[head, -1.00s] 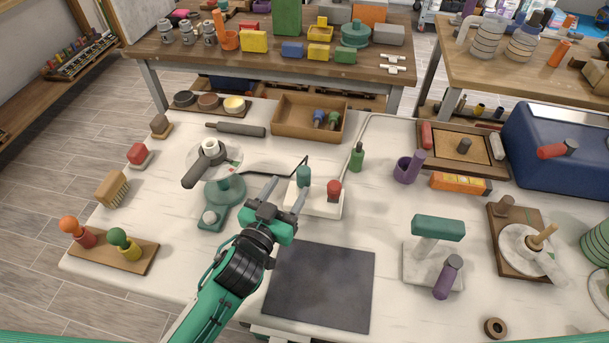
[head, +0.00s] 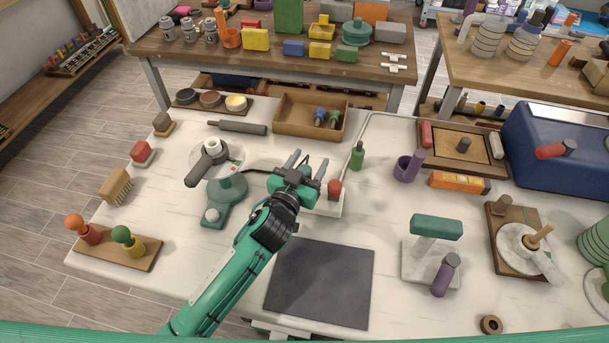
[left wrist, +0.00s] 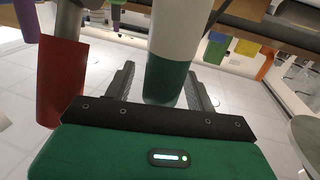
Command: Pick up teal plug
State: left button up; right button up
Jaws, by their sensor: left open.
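The teal plug (left wrist: 166,82) shows in the left wrist view as an upright cylinder, teal at one end and pale at the other. It stands between the two fingers of my left gripper (head: 307,162), which is open. Whether a finger touches it I cannot tell. In the head view my gripper hides the plug. The white socket strip (head: 328,209) is partly covered by the gripper. The red plug (head: 334,188) stands on the strip just right of the gripper and shows large at the left of the left wrist view (left wrist: 62,82). My right gripper is not in view.
A green bottle-like piece (head: 357,155) stands behind and right of the strip. A teal-based device (head: 228,190) is close on the left, and a dark mat (head: 320,283) lies in front. A wooden tray (head: 290,115) stands behind.

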pick_arm(q)
jog(key=c, duration=1)
jog(key=shift+c, duration=0.4)
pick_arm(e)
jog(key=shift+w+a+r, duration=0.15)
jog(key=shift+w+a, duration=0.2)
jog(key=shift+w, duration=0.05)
pick_arm(q)
jog(key=shift+r, duration=0.1)
